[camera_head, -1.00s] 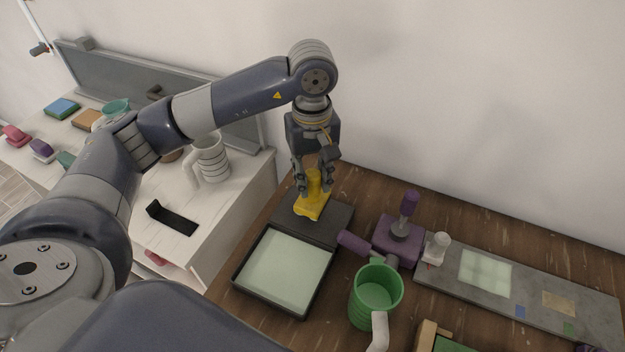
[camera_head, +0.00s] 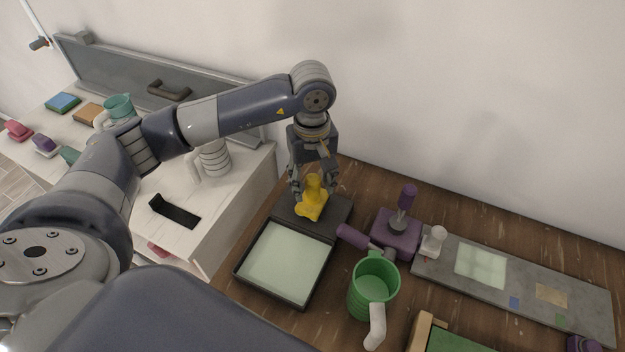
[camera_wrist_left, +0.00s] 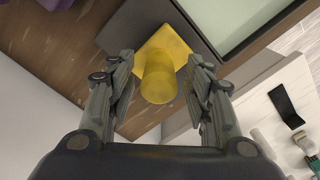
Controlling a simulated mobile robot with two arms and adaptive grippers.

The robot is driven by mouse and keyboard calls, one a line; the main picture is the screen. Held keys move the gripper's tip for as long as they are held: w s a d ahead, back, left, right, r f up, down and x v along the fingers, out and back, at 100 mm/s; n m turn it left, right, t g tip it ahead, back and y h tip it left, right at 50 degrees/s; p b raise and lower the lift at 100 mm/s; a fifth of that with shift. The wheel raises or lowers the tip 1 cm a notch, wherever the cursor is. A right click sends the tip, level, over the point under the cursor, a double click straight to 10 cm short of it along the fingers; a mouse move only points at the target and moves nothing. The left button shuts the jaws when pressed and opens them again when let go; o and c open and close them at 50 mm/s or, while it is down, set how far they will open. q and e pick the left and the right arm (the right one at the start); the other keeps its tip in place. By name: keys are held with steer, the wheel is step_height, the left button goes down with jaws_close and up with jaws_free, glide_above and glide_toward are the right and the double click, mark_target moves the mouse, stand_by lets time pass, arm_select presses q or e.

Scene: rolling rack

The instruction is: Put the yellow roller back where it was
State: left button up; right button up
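The yellow roller (camera_head: 312,198) stands on the dark flat end of a black tray (camera_head: 283,303) that has a pale green pad. Its handle points up. My left gripper (camera_head: 315,188) is above and around the handle with its fingers spread. In the left wrist view the roller (camera_wrist_left: 160,72) lies between the two open fingers (camera_wrist_left: 160,95), with a gap on each side. My right gripper is not in view.
A purple roller on a purple block (camera_head: 396,236) and a green mug (camera_head: 373,288) stand to the right of the tray. A grey slab (camera_head: 530,290) lies further right. A white cabinet with a black bracket (camera_head: 175,212) is at left.

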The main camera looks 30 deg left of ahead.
arm_select(q)
steer(key=shift+r, duration=0.15)
step_height(320, 180, up, 10)
steer(key=shift+r+b, duration=0.2)
steer(key=shift+b, duration=0.85)
steer(key=shift+r, duration=0.8)
